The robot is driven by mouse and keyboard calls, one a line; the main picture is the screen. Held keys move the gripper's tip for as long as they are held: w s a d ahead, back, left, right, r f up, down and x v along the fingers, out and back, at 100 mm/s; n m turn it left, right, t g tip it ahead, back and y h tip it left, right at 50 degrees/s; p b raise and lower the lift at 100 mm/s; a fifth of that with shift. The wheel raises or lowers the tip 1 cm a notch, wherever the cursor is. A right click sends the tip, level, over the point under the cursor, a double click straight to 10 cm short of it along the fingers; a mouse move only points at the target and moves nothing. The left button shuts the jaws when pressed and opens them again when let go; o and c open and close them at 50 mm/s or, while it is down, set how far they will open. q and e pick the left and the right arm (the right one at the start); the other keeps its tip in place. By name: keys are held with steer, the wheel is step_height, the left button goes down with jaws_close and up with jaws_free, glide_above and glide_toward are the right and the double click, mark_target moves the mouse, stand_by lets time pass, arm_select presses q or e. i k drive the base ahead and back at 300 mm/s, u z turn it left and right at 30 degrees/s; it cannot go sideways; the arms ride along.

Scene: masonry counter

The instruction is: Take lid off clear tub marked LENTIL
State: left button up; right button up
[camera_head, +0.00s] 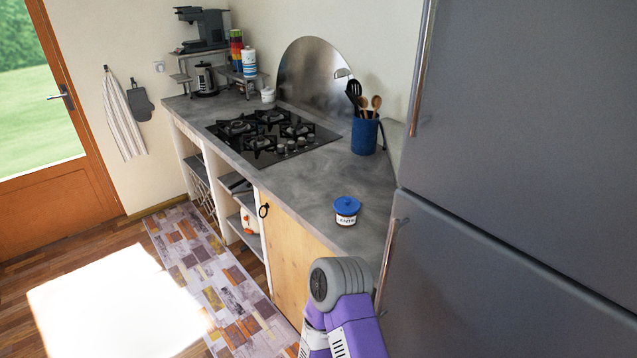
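A small clear tub (345,220) with a white label and dark lettering stands upright on the grey counter, near its front edge and close to the fridge. The lettering is too small to read surely. A blue lid (347,205) with a knob on top sits on the tub. A purple and grey arm link of mine rises from the bottom of the view, in front of the counter and below the tub. Neither gripper shows in this view.
The counter (300,185) is bare around the tub. A blue utensil crock (365,136) stands behind it, and a gas hob (270,135) lies further left. The large grey fridge (520,130) with metal handles closes off the right side.

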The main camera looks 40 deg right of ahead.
mark_target(344, 205)
steer(key=i, duration=2.5)
steer(key=z, duration=2.8)
